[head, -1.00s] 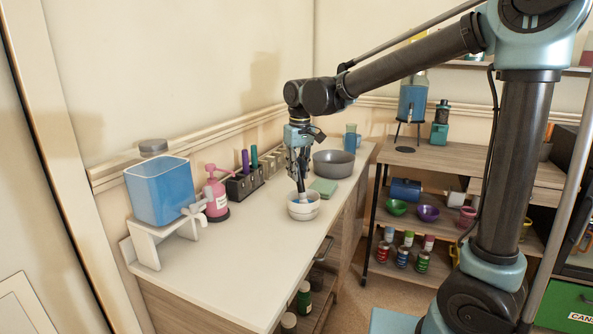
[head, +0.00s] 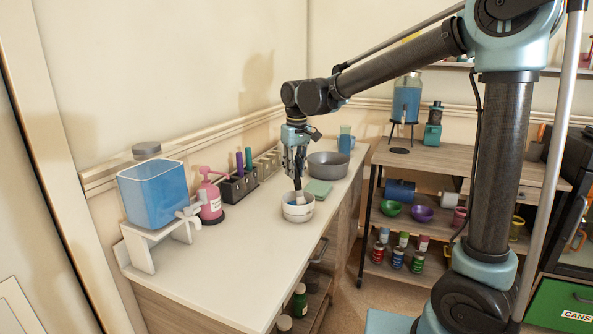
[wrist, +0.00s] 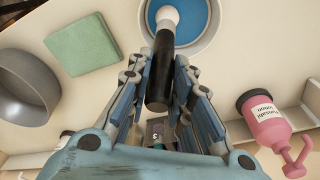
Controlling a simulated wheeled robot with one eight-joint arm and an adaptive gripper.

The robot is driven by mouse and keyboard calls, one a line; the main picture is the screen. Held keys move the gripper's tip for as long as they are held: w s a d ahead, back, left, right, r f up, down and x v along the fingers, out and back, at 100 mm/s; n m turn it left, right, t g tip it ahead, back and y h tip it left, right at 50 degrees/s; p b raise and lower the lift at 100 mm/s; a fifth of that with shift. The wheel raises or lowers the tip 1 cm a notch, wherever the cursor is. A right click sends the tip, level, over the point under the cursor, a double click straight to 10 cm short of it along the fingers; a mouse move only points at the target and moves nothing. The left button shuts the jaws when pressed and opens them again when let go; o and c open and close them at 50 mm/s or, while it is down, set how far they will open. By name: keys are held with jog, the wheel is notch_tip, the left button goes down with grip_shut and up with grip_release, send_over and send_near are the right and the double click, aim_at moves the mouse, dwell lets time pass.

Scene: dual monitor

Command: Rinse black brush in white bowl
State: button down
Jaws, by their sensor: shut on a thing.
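My gripper (head: 292,172) points down above the counter and is shut on the black brush (wrist: 161,68). The dark handle stands out between the fingers, and the pale bristle tip (wrist: 167,17) points away from them. In the head view the brush (head: 298,186) reaches down into the white bowl (head: 298,213). The bowl also shows at the top of the wrist view, with blue liquid (wrist: 197,17) inside. The bristles overlap the bowl's near rim in that view; how deep they sit in the liquid I cannot tell.
A green sponge (head: 318,188) and a grey bowl (head: 328,168) stand behind the white bowl. A pink pump bottle (head: 210,200), a blue tank (head: 153,193) and a dark rack (head: 238,187) stand to the left. The front counter (head: 215,270) is clear.

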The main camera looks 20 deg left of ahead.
jog(key=shift+w+d, duration=0.15)
jog(key=shift+d, duration=0.05)
jog(key=a, duration=0.1)
jog(key=s+a, duration=0.1)
jog(key=a, duration=0.1)
jog(key=shift+s, duration=0.3)
dwell(2.2)
jog(key=shift+d, duration=0.15)
